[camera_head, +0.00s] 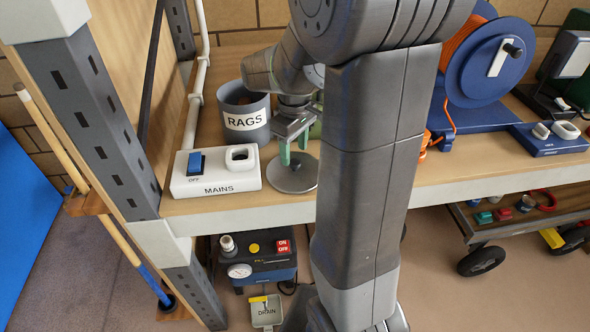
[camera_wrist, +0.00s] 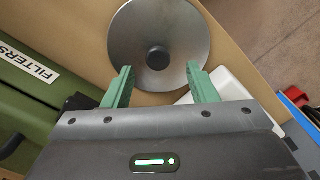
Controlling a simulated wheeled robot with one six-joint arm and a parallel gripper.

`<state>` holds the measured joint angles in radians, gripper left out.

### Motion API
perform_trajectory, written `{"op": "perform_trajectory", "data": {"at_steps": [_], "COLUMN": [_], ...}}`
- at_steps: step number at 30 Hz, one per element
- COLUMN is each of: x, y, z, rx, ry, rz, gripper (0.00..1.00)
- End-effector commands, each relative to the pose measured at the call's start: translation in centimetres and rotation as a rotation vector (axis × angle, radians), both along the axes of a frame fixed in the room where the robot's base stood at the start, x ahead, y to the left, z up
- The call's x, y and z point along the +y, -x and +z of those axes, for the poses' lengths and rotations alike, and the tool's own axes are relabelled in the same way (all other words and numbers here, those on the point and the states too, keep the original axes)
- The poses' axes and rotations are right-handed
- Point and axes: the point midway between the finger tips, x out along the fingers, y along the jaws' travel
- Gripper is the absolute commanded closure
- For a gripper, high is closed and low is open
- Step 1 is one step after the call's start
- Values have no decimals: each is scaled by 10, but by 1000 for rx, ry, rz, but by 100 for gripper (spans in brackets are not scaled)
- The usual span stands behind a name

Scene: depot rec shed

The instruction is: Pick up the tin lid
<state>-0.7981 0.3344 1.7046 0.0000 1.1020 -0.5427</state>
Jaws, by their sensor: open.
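The tin lid (camera_head: 292,178) is a round grey metal disc lying on the wooden shelf, just right of the white MAINS switch box. In the wrist view the lid (camera_wrist: 178,25) shows whole, with a small dark knob (camera_wrist: 158,57) at its middle. My gripper (camera_head: 294,160) is over the lid, pointing down, with its green fingers apart. In the wrist view my gripper (camera_wrist: 161,84) has its fingertips either side of the near part of the lid, with nothing between them but the lid's surface and knob beyond. Whether the fingertips touch the lid I cannot tell.
The MAINS box (camera_head: 216,188) stands close left of the lid. A grey RAGS tub (camera_head: 245,122) stands behind. A green FILTERS case (camera_wrist: 35,105) is at left in the wrist view. A blue reel (camera_head: 485,62) is to the right. The shelf's front edge is near.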

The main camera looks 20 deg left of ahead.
Motion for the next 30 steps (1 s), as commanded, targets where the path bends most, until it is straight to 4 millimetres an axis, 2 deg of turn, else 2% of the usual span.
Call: {"op": "perform_trajectory", "data": {"at_steps": [3,6,15,22,23,30], "x": [-2,-2,-1,-1,-1,-1], "y": [-1,-1,-2,-2,-2,-2], "z": [-19,-30,-35,-35,-35,-34], "rx": [4,3,0,0,0,0], "ry": [4,2,0,0,0,0], "rz": [-1,-1,-1,-1,-1,-1], "gripper": [48,48,48,93,95,95]}}
